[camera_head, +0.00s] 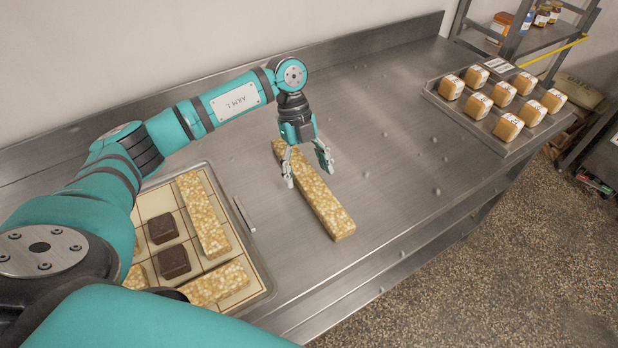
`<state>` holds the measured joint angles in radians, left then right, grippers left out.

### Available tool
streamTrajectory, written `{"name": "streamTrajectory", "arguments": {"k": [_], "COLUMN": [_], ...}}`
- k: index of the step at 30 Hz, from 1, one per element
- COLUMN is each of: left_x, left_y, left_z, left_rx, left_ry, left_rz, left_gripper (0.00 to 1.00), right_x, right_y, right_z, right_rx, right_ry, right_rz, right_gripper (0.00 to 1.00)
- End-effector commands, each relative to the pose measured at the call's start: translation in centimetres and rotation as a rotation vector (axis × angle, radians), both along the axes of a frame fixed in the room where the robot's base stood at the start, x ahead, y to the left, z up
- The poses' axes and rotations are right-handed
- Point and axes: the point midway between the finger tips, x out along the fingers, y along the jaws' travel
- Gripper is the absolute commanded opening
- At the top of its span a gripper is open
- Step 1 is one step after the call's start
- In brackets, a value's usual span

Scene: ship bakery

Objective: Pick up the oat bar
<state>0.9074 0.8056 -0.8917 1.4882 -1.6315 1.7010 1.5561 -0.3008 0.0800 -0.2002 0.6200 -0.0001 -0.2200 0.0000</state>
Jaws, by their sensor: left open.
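A long pale oat bar (325,204) lies flat on the steel counter, slanting from the upper left to the lower right. My left gripper (308,177) is open and points down over the upper half of this bar. One finger shows on each side of the bar; I cannot tell whether they touch it. More oat bars (203,215) lie in the tray at the left, one of them at the tray's near edge (217,284). My right gripper is not in view.
The tray (256,262) also holds dark brown squares (162,228), and my arm hides part of it. A second tray (476,126) with several small loaves (507,127) stands at the right. A shelf rack (540,38) is behind it. The counter between is mostly clear, with small crumbs.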

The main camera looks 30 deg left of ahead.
Motion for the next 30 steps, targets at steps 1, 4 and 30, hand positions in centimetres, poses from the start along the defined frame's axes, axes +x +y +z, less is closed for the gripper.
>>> {"name": "streamTrajectory", "arguments": {"k": [1, 4, 30], "left_x": [-0.17, -0.25, -0.19], "left_y": [-0.21, -0.37, -0.37], "left_z": [-0.47, -1.00, -0.99], "left_rx": [-0.001, -0.001, -0.001], "left_ry": [0.002, 0.001, -0.002], "left_rz": [0.000, 0.000, 0.001], "left_gripper": [0.75, 0.75, 0.03], "right_x": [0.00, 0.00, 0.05], "right_y": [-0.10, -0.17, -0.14], "right_z": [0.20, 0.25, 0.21], "right_rx": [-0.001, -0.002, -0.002], "right_ry": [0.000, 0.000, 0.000], "right_rz": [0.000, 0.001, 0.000], "right_gripper": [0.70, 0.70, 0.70]}}
